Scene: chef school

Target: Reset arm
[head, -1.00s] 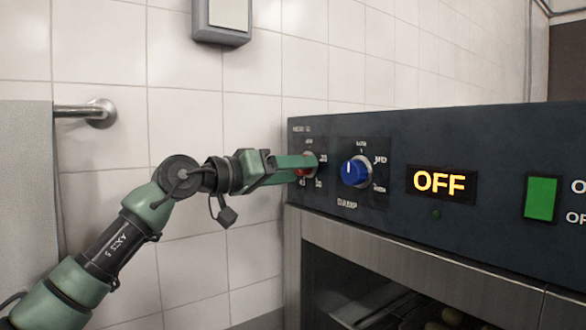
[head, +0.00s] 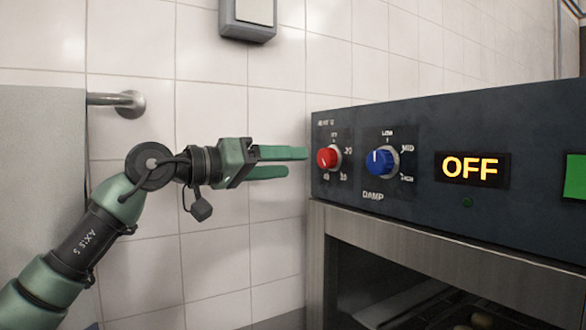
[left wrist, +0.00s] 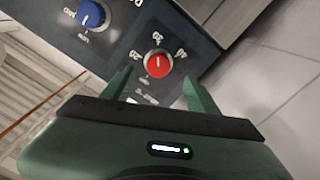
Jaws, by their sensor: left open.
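My left gripper (head: 290,162) is open and empty in the head view, its two green fingers pointing right toward the oven panel. The fingertips end a little left of the red knob (head: 328,157), apart from it. In the left wrist view, the red knob (left wrist: 158,63) lies beyond and between the open fingers (left wrist: 155,92). A blue knob (head: 380,162) labelled DAMP is to its right, and it also shows at the top left of the left wrist view (left wrist: 91,14). My right gripper is not in view.
The dark oven panel (head: 420,130) carries a display (head: 471,168) reading OFF and a green button (head: 574,176). Below is a glass-fronted oven chamber (head: 400,285). A towel (head: 40,200) hangs from a wall rail (head: 115,100) at left. A grey wall box (head: 248,20) is above.

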